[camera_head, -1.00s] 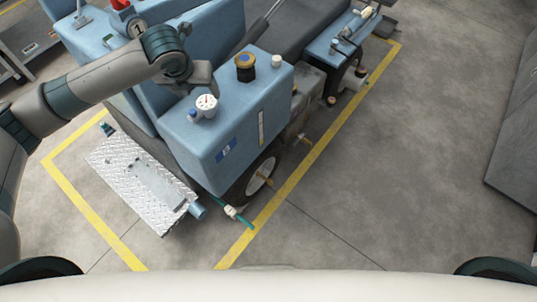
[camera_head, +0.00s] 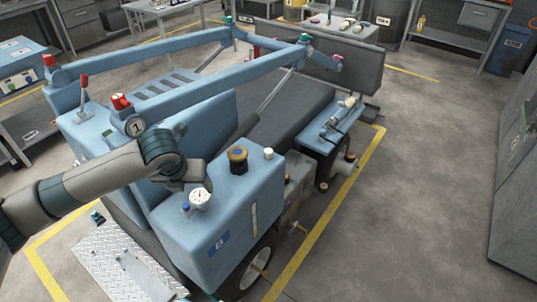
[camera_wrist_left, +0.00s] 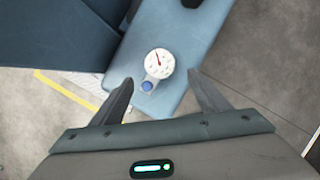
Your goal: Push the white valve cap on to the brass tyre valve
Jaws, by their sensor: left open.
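A small white cap (camera_head: 268,153) stands upright on top of the blue tank, beside a black and orange knob; it looks like the valve cap. A brass stem (camera_head: 261,269) sticks out from the white-hubbed wheel under the tank and looks like the tyre valve. My left gripper (camera_head: 190,182) is over the tank's near left part, close to a round white gauge and apart from the cap and wheel. Neither cap nor brass stem shows in that view. My right gripper is out of view.
The white gauge (camera_head: 200,198) and a blue knob (camera_wrist_left: 147,86) stand on the tank near my left gripper. A second brass fitting (camera_head: 300,229) juts out behind the wheel. A metal tread plate (camera_head: 105,255) lies front left. Clear floor (camera_head: 400,220) lies to the right.

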